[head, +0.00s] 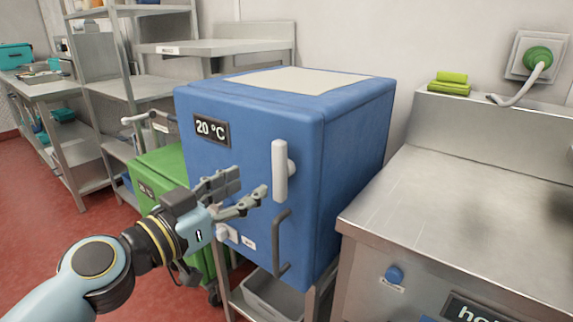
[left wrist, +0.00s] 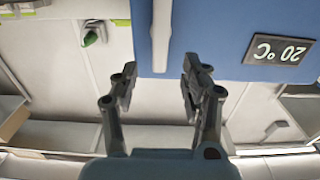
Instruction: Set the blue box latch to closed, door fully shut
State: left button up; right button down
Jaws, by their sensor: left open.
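The blue box (head: 352,135) stands on a metal frame, with a "20 °C" plate (head: 211,129) on its front. Its door looks flush with the body, with no visible gap. The white latch lever (head: 280,170) stands upright near the door's right edge, on a white pivot. A dark bar handle (head: 281,245) is below it. My left gripper (head: 249,188) is open and empty, just left of the latch in the head view. In the left wrist view, the latch (left wrist: 161,35) lies ahead between the fingertips (left wrist: 160,72), apparently untouched. My right gripper is not in view.
A steel counter (head: 460,190) with a blue knob (head: 394,274) stands close on the right. A green bin (head: 160,170) is left of the box, behind my left arm. A grey tray (head: 272,295) sits beneath the box. Shelves fill the far left.

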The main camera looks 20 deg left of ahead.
aim_at(276, 169)
pick_arm(q)
jog(key=p+x, duration=0.2)
jog(key=x, duration=0.6)
jog(key=shift+w, duration=0.15)
jog(key=shift+f, duration=0.1)
jog(key=shift+w+d+b, duration=0.2)
jog(key=shift+w+b, duration=0.2)
jog(key=shift+w, duration=0.2)
